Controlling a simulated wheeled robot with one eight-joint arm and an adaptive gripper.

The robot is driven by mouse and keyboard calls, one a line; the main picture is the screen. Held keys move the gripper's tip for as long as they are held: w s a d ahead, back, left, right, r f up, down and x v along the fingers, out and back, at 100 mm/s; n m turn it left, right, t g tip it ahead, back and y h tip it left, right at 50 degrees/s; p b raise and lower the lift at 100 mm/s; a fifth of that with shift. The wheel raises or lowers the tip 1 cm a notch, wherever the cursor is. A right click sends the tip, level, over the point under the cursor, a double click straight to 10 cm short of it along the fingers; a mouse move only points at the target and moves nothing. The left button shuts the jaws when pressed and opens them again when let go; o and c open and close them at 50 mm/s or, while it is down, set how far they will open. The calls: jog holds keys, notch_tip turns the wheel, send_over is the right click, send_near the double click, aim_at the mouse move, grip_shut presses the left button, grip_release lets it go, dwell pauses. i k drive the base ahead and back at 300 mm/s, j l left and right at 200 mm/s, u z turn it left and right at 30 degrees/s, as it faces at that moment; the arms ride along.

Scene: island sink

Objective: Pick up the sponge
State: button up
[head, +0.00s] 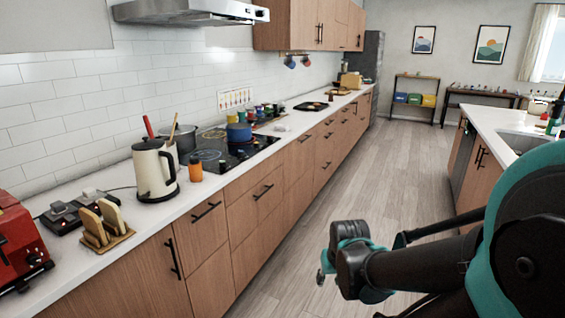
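I cannot make out a sponge anywhere in the head view. The island sink (521,141) shows only in part at the right edge, and my arm hides part of the island. My gripper (322,275) is low in the middle right of the view, over the wooden floor. It is mostly hidden behind the dark wrist, so its fingers do not show clearly. It is well apart from both counters.
The long left counter (205,190) holds a red toaster (18,240), a cream kettle (155,168), an orange jar (195,168) and a black cooktop (240,147). The white island (485,122) stands at right. The floor aisle (385,165) between them is clear.

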aim_at(284, 128)
jog(key=i+l+z, duration=0.25)
jog(key=i, duration=0.45)
jog(key=i+z, duration=0.25)
jog(key=i, duration=0.5)
